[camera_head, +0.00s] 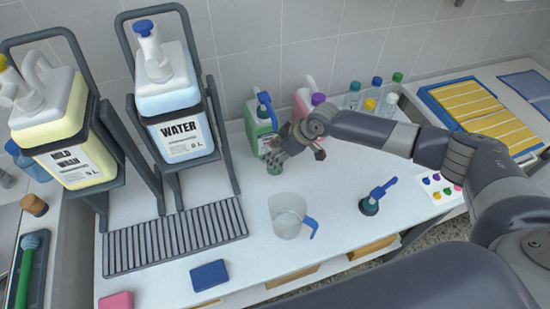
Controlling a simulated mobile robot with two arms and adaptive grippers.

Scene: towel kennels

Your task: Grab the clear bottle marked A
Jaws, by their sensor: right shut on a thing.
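My right gripper (277,155) is over the white table, its arm coming in from the right. It is shut on a small clear, greenish bottle (275,168), mostly hidden by the fingers; only its lower part shows, near the tabletop. I cannot tell whether it touches the table, and I can read no letter on it. Several small clear bottles (352,96) with blue, green, yellow and white caps stand against the wall to the right of the gripper. Their marks are too small to read. My left gripper is not in view.
A clear jug (287,222) with a blue handle stands in front. A pump top (370,204) is to its right. A green jug (262,136) stands close behind the gripper. The WATER canister (182,112) sits in a rack at left. A blue sponge (209,275) lies at the front.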

